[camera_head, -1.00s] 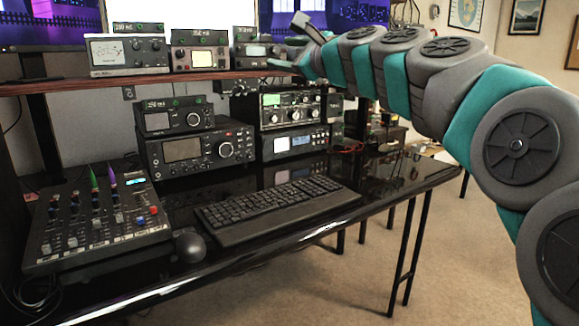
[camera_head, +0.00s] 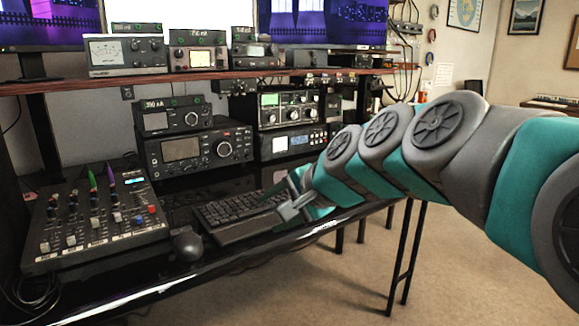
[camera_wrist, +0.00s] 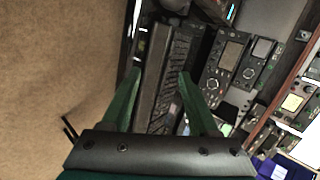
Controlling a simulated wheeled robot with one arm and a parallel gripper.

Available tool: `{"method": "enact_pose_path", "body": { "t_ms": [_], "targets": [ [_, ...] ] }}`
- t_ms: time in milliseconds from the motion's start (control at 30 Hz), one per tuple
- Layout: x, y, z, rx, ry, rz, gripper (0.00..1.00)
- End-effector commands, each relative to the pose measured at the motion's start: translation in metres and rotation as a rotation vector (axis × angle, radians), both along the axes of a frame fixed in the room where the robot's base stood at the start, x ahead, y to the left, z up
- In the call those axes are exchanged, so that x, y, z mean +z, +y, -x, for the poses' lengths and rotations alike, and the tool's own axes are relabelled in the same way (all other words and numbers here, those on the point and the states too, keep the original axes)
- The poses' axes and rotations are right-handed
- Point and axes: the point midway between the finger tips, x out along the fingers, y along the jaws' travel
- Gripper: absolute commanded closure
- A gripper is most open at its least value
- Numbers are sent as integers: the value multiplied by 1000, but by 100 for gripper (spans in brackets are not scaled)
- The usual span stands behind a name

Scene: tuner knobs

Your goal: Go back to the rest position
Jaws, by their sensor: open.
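My gripper (camera_head: 287,200) is open and empty in the head view, in front of the right part of the black keyboard (camera_head: 240,212), which it partly hides. My arm reaches in from the right side. In the wrist view, the two green fingers of my gripper (camera_wrist: 158,95) stand apart with nothing held between them. The keyboard also shows in the wrist view (camera_wrist: 170,75), beyond and between the fingers.
Radio units with knobs (camera_head: 200,150) stand at the back of the black desk. More units sit on the wooden shelf (camera_head: 215,74) above. A mixer (camera_head: 95,215) and a mouse (camera_head: 187,246) are at the left. Floor (camera_head: 330,290) in front of the desk is clear.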

Motion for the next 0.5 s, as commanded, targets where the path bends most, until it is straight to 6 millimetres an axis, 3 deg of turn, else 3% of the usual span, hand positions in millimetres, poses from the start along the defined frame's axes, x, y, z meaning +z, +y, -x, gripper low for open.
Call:
{"method": "enact_pose_path", "body": {
  "t_ms": [33, 200, 400, 500],
  "targets": [
    [-26, -9, 21, 47, 26, 84, 39],
    [-108, -47, 93, 236, 126, 355, 39],
    [-184, -104, 189, 475, 285, 606, 39],
    [-210, -132, 235, 586, 369, 691, 39]
  ]
}}
